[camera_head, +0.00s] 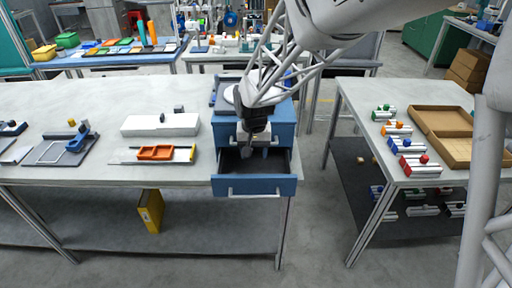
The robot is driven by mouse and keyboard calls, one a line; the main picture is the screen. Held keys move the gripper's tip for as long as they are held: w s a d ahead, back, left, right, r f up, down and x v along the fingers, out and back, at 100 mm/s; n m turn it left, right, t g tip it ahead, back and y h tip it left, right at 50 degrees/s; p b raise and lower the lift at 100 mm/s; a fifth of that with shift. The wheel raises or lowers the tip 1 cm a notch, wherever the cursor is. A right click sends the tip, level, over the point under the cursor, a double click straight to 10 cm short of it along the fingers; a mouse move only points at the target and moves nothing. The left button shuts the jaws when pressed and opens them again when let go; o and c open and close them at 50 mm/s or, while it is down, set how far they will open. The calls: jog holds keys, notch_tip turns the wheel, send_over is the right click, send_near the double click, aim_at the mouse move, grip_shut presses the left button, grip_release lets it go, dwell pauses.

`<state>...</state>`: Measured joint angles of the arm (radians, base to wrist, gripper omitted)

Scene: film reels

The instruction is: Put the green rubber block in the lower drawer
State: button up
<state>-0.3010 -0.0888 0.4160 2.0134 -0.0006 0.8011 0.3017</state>
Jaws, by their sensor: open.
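A blue drawer cabinet (283,130) stands at the right end of the left workbench. Its lower drawer (256,186) is pulled out toward me, and its dark inside shows. The upper drawer above it looks shut. My gripper (246,150) points down over the back of the open drawer, in front of the cabinet, and is open. I cannot make out a green rubber block, neither at the gripper nor in the drawer; the gripper hides part of the drawer's inside.
Left of the cabinet are a white block (160,125), an orange tray (155,153) and a blue fixture (78,142). The right workbench (361,113) holds several knobbed parts and a cardboard tray (440,121). A floor gap separates the benches.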

jog(key=s+d+r+t, duration=0.1)
jog(key=s+d+r, duration=1)
jog(key=s, duration=0.1)
jog(key=s+d+r, duration=0.2)
jog(key=s+d, duration=0.1)
jog(key=s, duration=0.5)
jog(key=s+d+r+t, duration=0.1)
jog(key=s+d, duration=0.3)
jog(key=s, duration=0.4)
jog(key=shift+s+d+r+t, duration=0.2)
jog(key=shift+s+r+t, duration=0.1)
jog(key=shift+r, duration=0.25)
jog(key=shift+w, duration=0.1)
jog(key=shift+c, duration=0.4)
